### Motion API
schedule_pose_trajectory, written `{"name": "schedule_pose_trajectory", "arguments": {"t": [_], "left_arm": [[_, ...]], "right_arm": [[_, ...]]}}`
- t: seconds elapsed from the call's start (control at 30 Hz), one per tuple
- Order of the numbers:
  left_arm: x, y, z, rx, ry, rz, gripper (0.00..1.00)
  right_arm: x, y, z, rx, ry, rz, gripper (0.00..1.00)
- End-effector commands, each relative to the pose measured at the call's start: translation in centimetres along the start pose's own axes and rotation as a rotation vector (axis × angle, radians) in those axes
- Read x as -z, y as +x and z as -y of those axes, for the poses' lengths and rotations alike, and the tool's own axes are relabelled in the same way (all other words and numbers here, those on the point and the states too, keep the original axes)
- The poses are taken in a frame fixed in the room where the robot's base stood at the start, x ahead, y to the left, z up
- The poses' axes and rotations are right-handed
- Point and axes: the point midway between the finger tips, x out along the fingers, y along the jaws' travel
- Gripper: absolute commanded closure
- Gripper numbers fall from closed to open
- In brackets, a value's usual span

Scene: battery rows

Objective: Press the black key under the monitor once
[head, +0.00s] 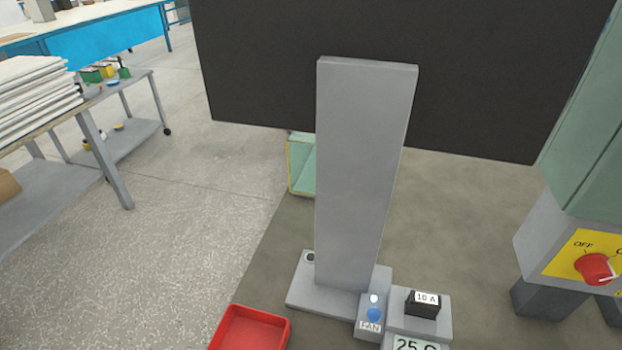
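A large black panel, the monitor (400,80), fills the top middle and is cut off by the upper edge of the head view. A grey column (362,170) stands in front of it on a grey base (325,297). A small dark round spot, possibly the key (310,257), sits at the base's back left corner, beside the column. A black block (422,308) with a white "10 A" label sits on a grey box to the right of the column's foot. I cannot tell for certain which is the black key. Neither gripper is in view.
A blue button (374,314) marked "FAN", with a white light above it, sits left of the block. A partly cut-off "25" display (416,344) is below. A red tray (250,329) is at bottom left. A red OFF knob (594,269) is at right.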

Motion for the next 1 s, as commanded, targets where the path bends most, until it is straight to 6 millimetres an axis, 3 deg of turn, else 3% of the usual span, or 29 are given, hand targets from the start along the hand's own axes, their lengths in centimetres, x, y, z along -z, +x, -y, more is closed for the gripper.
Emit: {"name": "schedule_pose_trajectory", "arguments": {"t": [0.07,0.5,1.0], "left_arm": [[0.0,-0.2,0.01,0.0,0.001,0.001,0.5],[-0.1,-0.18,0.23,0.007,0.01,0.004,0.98],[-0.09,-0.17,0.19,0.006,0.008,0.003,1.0]], "right_arm": [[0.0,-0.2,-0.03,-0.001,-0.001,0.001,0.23],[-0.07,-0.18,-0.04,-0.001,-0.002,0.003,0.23],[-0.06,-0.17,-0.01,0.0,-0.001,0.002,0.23]]}}
